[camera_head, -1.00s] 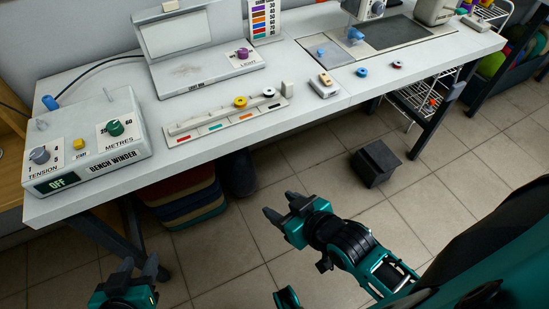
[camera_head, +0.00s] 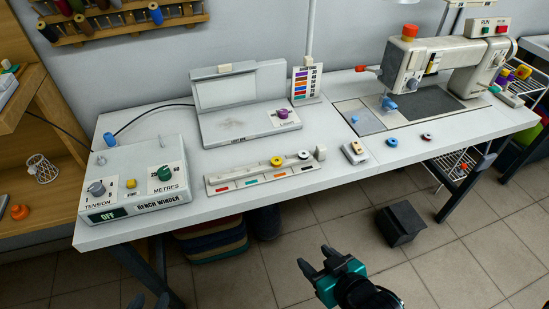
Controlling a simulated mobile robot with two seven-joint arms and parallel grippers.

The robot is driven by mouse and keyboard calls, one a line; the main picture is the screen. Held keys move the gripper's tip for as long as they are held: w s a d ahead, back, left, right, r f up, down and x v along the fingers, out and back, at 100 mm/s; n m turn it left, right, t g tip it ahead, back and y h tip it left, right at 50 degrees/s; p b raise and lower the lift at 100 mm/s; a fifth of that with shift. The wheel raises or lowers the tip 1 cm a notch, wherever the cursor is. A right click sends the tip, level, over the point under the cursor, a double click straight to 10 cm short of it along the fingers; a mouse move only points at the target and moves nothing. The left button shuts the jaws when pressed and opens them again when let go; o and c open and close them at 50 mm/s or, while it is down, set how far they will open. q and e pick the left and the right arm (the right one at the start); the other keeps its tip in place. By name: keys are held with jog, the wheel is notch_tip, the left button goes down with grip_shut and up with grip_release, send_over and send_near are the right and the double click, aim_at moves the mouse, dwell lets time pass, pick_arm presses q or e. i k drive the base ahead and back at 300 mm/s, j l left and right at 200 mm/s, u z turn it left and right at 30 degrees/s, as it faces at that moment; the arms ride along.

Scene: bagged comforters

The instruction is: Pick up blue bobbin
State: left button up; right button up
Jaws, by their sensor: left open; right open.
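A small blue bobbin (camera_head: 392,142) lies on the white table top in front of the sewing machine, right of a small beige box. My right gripper (camera_head: 316,260) is open and empty, in front of the table edge and well short of the bobbin. Only the dark fingertips of my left gripper (camera_head: 149,300) show at the bottom edge; it is open, away from the bobbin.
The sewing machine (camera_head: 440,68) stands behind the bobbin. A colour-marked rack (camera_head: 262,175) holds a yellow bobbin (camera_head: 277,161). The bench winder (camera_head: 138,180) is at left. A black bin (camera_head: 400,222) stands on the floor.

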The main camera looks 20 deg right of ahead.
aim_at(392, 142)
jog(key=z, duration=1.4)
